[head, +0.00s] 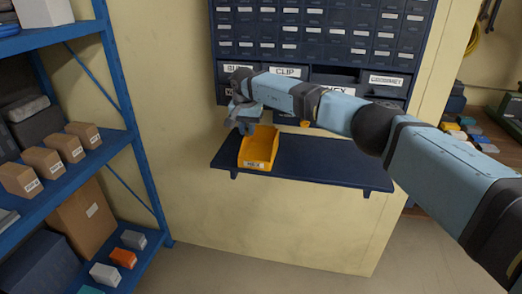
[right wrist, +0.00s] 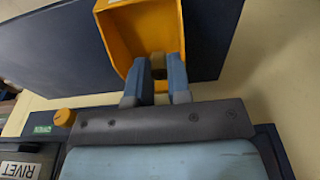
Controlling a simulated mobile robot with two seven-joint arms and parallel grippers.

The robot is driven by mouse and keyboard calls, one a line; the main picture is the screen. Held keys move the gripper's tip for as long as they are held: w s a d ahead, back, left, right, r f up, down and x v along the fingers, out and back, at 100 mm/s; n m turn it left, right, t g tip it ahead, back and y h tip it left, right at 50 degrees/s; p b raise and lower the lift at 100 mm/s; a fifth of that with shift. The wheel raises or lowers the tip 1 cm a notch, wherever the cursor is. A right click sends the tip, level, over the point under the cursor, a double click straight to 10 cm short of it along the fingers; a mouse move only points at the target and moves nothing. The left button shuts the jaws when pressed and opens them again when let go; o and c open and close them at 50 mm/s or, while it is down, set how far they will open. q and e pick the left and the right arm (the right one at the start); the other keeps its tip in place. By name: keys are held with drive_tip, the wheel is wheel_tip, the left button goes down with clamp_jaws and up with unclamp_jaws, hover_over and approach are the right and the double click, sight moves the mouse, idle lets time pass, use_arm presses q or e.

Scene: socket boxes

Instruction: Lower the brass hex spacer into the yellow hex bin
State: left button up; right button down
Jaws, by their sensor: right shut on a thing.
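The yellow bin (head: 259,148) stands on the dark blue shelf, tilted with its open side up and a small white label on its front. My right gripper (head: 246,126) is at the bin's back left rim, pointing down. In the right wrist view its fingers (right wrist: 158,70) reach to the bin's opening (right wrist: 112,36). They are shut on a small brownish piece, the brass hex spacer (right wrist: 158,63), mostly hidden between the fingertips. I cannot tell whether the spacer is below the rim. In the head view the spacer is hidden. My left gripper is not in view.
The shelf (head: 330,165) is bare right of the bin. A dark drawer cabinet (head: 310,45) with labelled drawers is behind my arm. A small orange-yellow piece (head: 305,124) shows below its drawers. A blue rack (head: 125,150) with boxes stands at left.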

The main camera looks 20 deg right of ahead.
drive_tip(key=b, duration=0.3)
approach(248, 157)
drive_tip(key=shift+s+f, duration=1)
drive_tip(key=shift+s, duration=0.2)
drive_tip(key=shift+f+b, duration=0.35)
drive_tip(key=shift+b, duration=0.05)
drive_tip(key=shift+f+b, duration=1.6)
drive_tip(key=shift+f, duration=0.7)
idle(0.6)
drive_tip(key=c, duration=1)
unclamp_jaws()
